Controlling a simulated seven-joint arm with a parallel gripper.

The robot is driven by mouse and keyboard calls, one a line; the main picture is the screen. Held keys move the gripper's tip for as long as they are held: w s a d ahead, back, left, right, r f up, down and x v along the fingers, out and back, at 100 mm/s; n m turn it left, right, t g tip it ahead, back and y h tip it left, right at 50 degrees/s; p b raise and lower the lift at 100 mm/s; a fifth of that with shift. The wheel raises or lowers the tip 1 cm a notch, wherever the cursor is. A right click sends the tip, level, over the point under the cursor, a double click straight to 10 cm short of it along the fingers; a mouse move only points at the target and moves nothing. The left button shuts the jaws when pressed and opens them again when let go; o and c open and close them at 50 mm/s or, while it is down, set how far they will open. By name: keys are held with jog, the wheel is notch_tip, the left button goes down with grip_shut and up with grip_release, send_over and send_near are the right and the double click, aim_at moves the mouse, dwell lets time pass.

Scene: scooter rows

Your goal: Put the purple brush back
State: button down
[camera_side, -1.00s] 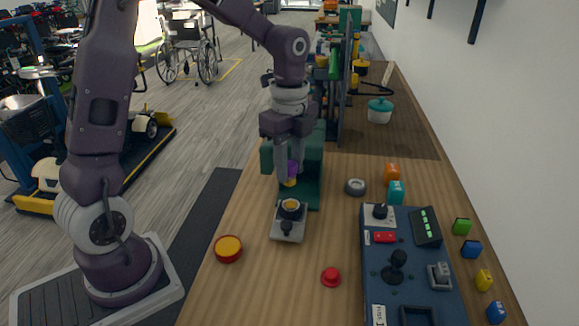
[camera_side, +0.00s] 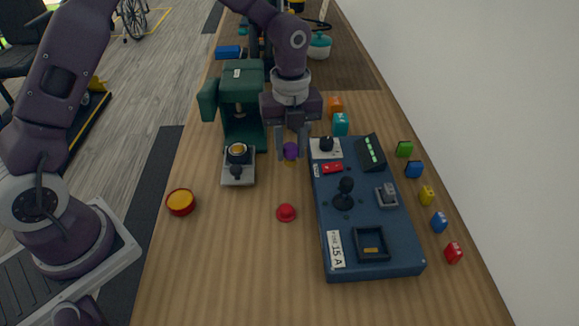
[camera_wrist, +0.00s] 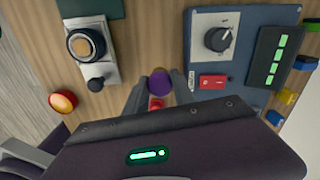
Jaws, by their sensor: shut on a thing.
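The purple brush (camera_side: 290,151) is held between the fingers of my gripper (camera_side: 292,156), with a yellowish part showing below the purple. In the wrist view the round purple top of the brush (camera_wrist: 159,81) sits between the two fingers. My gripper is shut on it, above the wooden table, left of the blue control panel (camera_side: 368,225) and right of the green machine (camera_side: 240,95). I cannot tell how high the brush is above the table. The brush's lower end is partly hidden in the wrist view.
A grey block with a round cup (camera_side: 238,170) stands in front of the green machine. A red button (camera_side: 286,212) and a red-and-yellow round tub (camera_side: 180,202) are nearer. Orange (camera_side: 335,104) and teal (camera_side: 340,124) blocks stand behind the panel; several small coloured blocks line its right.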

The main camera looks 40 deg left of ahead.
aim_at(290, 164)
jog(key=shift+f, duration=2.35)
jog(key=shift+f, duration=0.1)
jog(key=c, duration=1.1)
grip_release()
jog(key=shift+o, duration=0.2)
